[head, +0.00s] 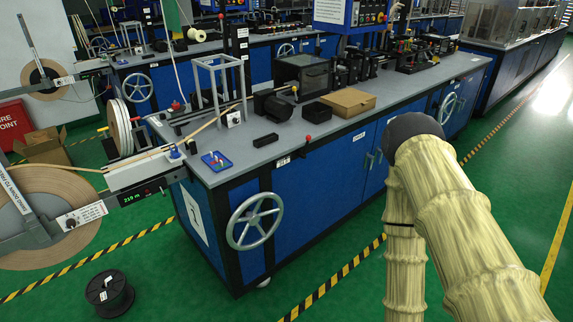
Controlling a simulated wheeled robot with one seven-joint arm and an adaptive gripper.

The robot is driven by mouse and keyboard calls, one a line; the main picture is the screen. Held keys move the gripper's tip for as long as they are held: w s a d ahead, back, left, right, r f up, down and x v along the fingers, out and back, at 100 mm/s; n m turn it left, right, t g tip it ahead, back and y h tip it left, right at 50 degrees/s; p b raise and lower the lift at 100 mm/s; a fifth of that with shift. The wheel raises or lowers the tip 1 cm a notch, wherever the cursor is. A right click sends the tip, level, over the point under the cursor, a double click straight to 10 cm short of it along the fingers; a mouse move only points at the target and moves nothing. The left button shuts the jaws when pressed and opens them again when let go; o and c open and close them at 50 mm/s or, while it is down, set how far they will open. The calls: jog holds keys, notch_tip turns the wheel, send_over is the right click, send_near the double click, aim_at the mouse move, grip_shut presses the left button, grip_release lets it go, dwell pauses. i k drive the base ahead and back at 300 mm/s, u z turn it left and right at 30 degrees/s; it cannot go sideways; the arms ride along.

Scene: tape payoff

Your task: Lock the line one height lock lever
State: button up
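A grey spoked handwheel (255,221) is on the bench's near end, below and left of the red knob. Whether the lever is locked cannot be told. My arm, in a pale ribbed sleeve, rises at the right, with a dark rounded joint at its top. My gripper is not in view.
A digital readout (131,198) and large tape reels (45,215) are at the left. A black spool (109,293) lies on the green floor. An open cardboard box (42,146) stands behind the reels. Floor in front of the bench is clear, with striped tape (335,277).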

aim_at(306, 147)
jog(key=z, duration=0.05)
jog(key=i, duration=0.4)
jog(key=u, duration=1.75)
jog(key=k, duration=0.8)
jog(key=z, duration=1.05)
jog(key=i, duration=0.5)
